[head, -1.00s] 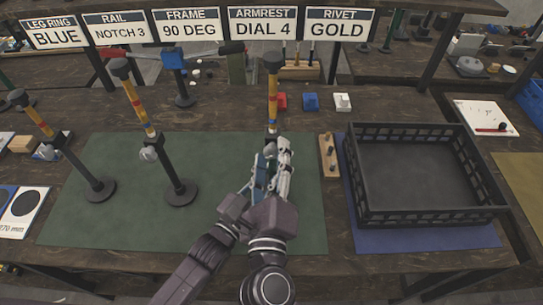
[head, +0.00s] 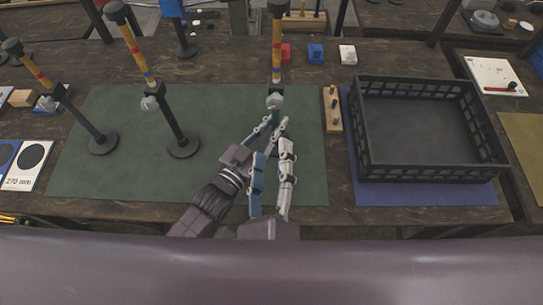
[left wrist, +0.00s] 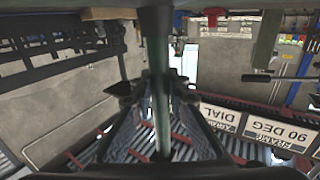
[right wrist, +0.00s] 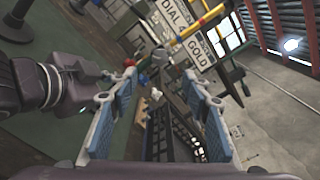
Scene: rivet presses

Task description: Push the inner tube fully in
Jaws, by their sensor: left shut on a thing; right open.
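Three black-based posts stand on the green mat (head: 110,190). The right-hand post has a yellow inner tube (head: 277,55) with coloured bands and a black cap (head: 277,8). The inner tube shows above a dark collar with a grey knob (head: 275,101). My left gripper (head: 272,122) is shut on the dark outer tube just below the knob. In the left wrist view the tube (left wrist: 160,85) runs between its fingers. My right gripper (head: 272,152) is open and empty, nearer to me and lower in the picture. The post's base is hidden behind the grippers.
The other two posts (head: 168,115) (head: 75,118) stand to the left. A black crate (head: 430,178) on a blue mat and a small wooden block with pegs (head: 333,110) are on the right. Red (head: 286,54), blue (head: 315,54) and white (head: 347,55) blocks lie behind.

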